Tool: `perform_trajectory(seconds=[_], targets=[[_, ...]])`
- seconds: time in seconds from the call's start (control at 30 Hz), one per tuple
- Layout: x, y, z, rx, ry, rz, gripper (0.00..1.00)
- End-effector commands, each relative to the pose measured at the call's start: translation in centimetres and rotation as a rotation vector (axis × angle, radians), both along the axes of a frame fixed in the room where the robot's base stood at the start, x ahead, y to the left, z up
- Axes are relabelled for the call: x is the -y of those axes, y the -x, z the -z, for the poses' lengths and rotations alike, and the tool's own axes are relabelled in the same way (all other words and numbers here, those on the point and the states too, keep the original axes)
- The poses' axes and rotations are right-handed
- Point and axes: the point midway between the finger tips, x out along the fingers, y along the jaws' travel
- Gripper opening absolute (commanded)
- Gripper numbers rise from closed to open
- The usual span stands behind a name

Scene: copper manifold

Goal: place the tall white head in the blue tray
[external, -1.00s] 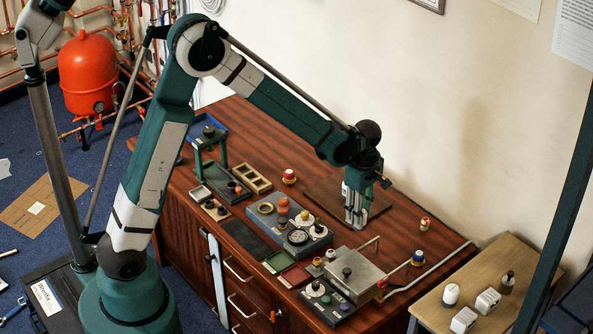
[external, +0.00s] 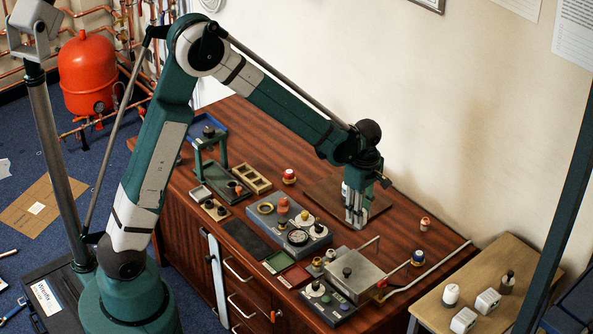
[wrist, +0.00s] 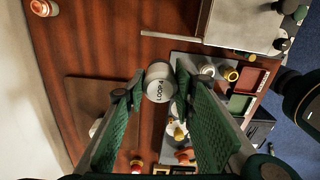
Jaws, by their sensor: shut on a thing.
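My gripper (wrist: 159,90) points down at the bench. In the wrist view its green fingers are shut on a pale white cylindrical head (wrist: 160,83) marked "LOOP 4", seen end-on between the fingertips. The blue tray (external: 222,124) is at the far left end of the bench, partly hidden by a green stand.
A white item (external: 345,189) stands behind my fingers. Left of my gripper are a grey gauge panel (external: 265,222), a wooden compartment box (external: 252,178) and a red-topped head (external: 289,176). A metal box (external: 347,273) stands in front.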

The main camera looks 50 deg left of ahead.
Motion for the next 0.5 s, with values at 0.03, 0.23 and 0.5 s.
perform_trajectory(seconds=[0.03,0.23,0.5], targets=[[-0.1,-0.1,0.0,0.0,0.0,-0.002,0.13],[-1.3,-0.8,-0.1,0.0,0.0,-0.03,0.13],[-6.1,-3.4,-0.2,0.0,0.0,-0.134,0.13]])
